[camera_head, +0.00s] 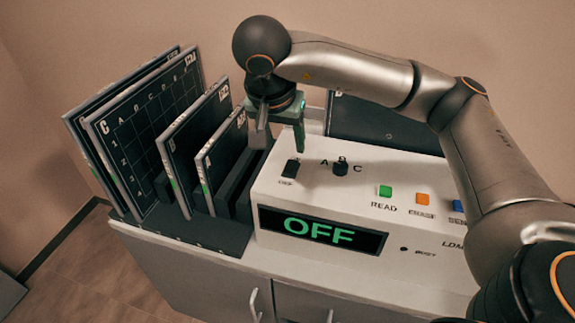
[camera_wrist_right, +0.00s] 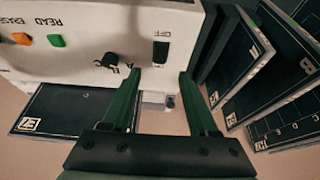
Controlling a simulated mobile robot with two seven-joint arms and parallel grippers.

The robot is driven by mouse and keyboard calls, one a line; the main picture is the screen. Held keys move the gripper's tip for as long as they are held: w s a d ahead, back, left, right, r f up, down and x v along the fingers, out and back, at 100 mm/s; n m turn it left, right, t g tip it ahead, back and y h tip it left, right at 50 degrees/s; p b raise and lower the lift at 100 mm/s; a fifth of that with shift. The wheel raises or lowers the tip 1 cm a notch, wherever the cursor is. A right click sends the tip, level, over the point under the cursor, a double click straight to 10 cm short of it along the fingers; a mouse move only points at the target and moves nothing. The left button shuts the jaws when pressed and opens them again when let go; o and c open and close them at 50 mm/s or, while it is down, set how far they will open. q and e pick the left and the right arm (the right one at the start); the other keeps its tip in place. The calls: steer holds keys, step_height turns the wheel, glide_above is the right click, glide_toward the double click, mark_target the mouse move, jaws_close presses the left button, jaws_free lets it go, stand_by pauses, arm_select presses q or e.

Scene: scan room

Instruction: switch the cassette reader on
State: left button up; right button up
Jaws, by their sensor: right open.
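The cassette reader (camera_head: 310,192) is a white box with a sloped front on a cabinet. Its display (camera_head: 320,231) reads OFF in green. A small black switch (camera_head: 291,169) is near the left end of its top panel, and it also shows in the wrist view (camera_wrist_right: 161,52) beside a small label. My right gripper (camera_head: 281,148) is open and empty just above and behind the switch, fingers pointing down. In the wrist view the green fingers (camera_wrist_right: 160,78) are apart, with the switch between and beyond their tips. I cannot see any contact. My left gripper is not in view.
A black knob (camera_head: 342,166) stands right of the switch, then the green READ button (camera_head: 385,191) and an orange button (camera_head: 422,199). Upright dark cassettes (camera_head: 150,130) fill a rack at the left. A dark cassette (camera_head: 380,123) lies behind the reader.

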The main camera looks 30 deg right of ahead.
mark_target(290, 169)
steer(key=b+x, duration=0.2)
steer(key=x, duration=0.6)
steer(key=shift+f, duration=0.3)
steer(key=shift+w+d+f, duration=0.15)
steer(key=shift+w+f, duration=0.05)
steer(key=shift+f, duration=0.35)
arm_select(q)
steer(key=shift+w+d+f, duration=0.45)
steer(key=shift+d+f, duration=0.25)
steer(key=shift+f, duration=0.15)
arm_select(e)
steer(key=shift+w+f, duration=0.1)
steer(key=shift+f, duration=0.05)
steer(key=c, duration=0.9)
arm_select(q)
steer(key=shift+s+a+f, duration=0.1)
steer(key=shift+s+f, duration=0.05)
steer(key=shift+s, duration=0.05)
arm_select(e)
jaws_close()
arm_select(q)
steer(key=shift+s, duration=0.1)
